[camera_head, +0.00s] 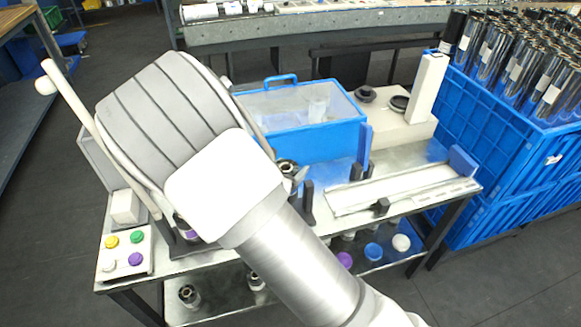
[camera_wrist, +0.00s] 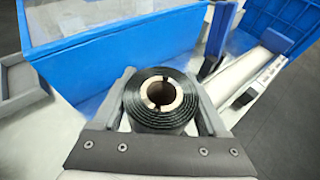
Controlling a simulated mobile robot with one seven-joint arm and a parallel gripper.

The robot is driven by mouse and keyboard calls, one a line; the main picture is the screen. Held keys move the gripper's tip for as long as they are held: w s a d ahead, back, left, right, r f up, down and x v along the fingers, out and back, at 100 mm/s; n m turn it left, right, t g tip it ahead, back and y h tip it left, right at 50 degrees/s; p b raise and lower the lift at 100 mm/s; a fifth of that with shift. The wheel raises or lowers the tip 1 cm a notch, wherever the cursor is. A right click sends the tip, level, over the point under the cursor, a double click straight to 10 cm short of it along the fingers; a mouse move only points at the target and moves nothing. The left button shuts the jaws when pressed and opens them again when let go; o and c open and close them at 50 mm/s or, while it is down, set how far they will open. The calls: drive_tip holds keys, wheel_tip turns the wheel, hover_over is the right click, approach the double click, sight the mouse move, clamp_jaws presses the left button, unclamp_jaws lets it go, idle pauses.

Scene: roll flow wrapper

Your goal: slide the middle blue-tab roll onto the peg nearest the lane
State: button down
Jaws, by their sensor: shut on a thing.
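In the wrist view my gripper (camera_wrist: 160,76) has its two grey fingers on either side of a dark wound roll (camera_wrist: 160,118) with a tan hollow core. The roll's open end faces the camera, and no blue tab shows on it. In the head view my arm hides most of the gripper. A dark roll end (camera_head: 288,167) shows just past my arm; I cannot tell for certain that it is the held one. The pale lane (camera_head: 400,188) lies to the right on the table, with short dark uprights near its left end. I cannot pick out the peg nearest the lane.
Blue crates (camera_head: 520,170) with many rolls stand at the right. A button panel (camera_head: 126,251) is at the table's left front. More rolls and coloured caps sit on the lower shelf (camera_head: 225,300).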

drive_tip(key=shift+f+b, duration=1.6)
drive_tip(key=shift+f, duration=0.1)
drive_tip(key=shift+c, duration=1)
unclamp_jaws()
drive_tip(key=shift+o, duration=1)
drive_tip(key=shift+s+d, duration=0.1)
drive_tip(key=p+v, duration=0.2)
drive_tip(key=v, duration=1.5)
drive_tip(key=shift+s+p, duration=0.15)
drive_tip(key=shift+p, duration=0.2)
drive_tip(key=shift+r, duration=0.1)
